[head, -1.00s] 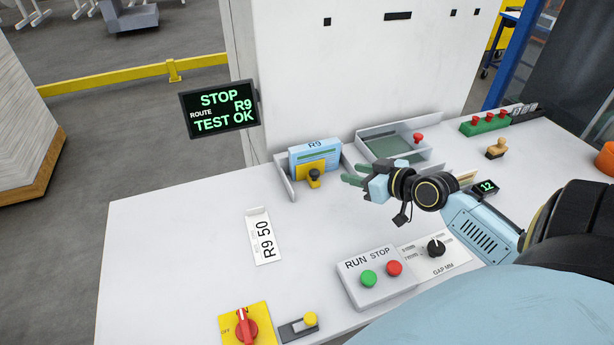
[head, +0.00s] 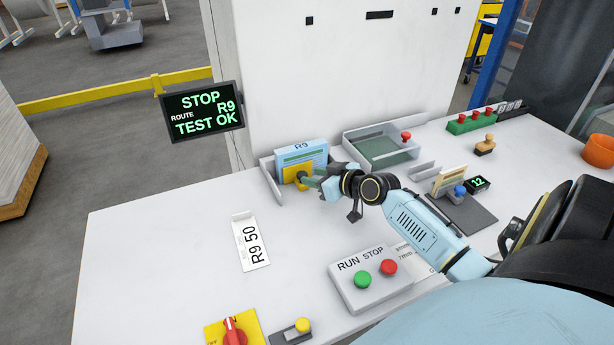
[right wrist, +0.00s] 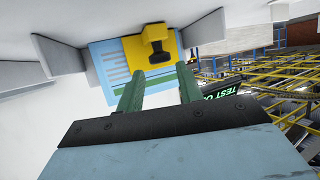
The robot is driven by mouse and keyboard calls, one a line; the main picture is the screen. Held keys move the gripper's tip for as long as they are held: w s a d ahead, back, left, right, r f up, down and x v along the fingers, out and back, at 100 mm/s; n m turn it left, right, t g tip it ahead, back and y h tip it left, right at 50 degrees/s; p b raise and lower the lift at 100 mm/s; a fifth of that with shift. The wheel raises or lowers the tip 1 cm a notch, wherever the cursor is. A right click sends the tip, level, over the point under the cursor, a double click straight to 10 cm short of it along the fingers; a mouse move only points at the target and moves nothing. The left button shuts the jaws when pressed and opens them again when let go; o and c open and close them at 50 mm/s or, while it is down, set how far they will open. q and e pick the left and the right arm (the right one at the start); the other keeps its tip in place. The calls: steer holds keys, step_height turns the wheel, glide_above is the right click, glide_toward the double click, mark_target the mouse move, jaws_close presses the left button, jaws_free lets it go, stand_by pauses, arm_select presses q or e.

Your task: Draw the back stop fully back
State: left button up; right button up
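A yellow plate with a dark knob, which looks like the back stop (head: 291,172), stands against the front of a light blue R9 block (head: 302,153) in a grey-walled holder (head: 269,180). In the right wrist view, the yellow plate (right wrist: 133,46) and its dark knob (right wrist: 158,50) lie just beyond my fingertips. My right gripper (head: 314,176) is beside the plate, to its right. Its two green fingers are apart with nothing between them (right wrist: 158,80). In the head view the fingers partly cover the knob. I cannot tell whether they touch it. My left gripper is not in view.
A grey tray (head: 352,145) with a red knob stands right of the holder. A white cabinet (head: 300,80) closes the back.

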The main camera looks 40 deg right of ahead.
steer(key=shift+x, duration=1.85)
steer(key=shift+c, duration=0.2)
jaws_close()
